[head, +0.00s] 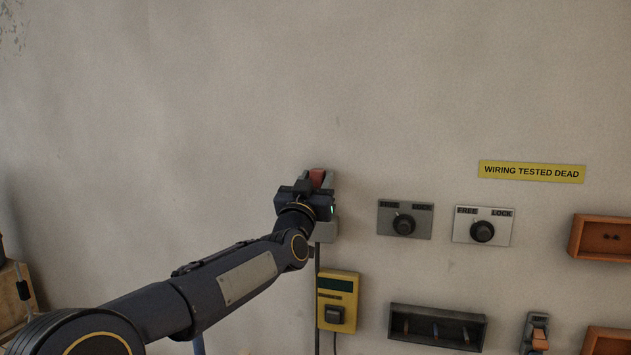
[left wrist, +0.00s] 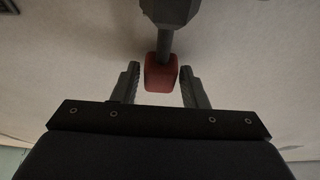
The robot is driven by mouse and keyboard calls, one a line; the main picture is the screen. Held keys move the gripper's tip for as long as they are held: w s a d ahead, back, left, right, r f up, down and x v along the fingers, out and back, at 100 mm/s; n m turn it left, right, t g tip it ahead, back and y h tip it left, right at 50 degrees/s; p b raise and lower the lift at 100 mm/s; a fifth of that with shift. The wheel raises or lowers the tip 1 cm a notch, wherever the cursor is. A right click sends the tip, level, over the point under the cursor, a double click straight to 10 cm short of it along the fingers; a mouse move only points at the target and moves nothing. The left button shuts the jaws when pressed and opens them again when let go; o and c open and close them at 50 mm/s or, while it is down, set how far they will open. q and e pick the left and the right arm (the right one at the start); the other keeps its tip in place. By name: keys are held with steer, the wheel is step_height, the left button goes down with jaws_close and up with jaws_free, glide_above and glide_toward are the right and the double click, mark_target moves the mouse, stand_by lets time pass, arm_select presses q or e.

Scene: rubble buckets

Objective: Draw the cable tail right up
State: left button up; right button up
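A red block (left wrist: 160,74) sits on the end of a short dark stem that comes out of a dark faceted fitting (left wrist: 170,10) in the left wrist view. It looks like the cable tail's end. My left gripper (left wrist: 161,88) has its two fingers on either side of the red block, with a narrow gap showing on each side. In the head view the left gripper (head: 316,183) is up against the wall, with the red block (head: 317,176) between its fingers. The gripper and wrist hide most of the fitting there. My right gripper is not in view.
Below the gripper are a grey box (head: 326,231) and a yellow meter (head: 338,301). To the right are two FREE/LOCK knob plates (head: 405,219) (head: 483,226), a dark tray (head: 437,326) and orange boxes (head: 600,238). The wall above and left is bare.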

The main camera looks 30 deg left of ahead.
arm_select(q)
jaws_close()
step_height(320, 180, up, 7)
steer(key=p, duration=0.4)
steer(key=shift+s+f, duration=0.1)
steer(key=shift+f, duration=0.05)
steer(key=shift+c, duration=0.6)
jaws_free()
steer(key=o, duration=0.4)
steer(key=shift+f, duration=0.1)
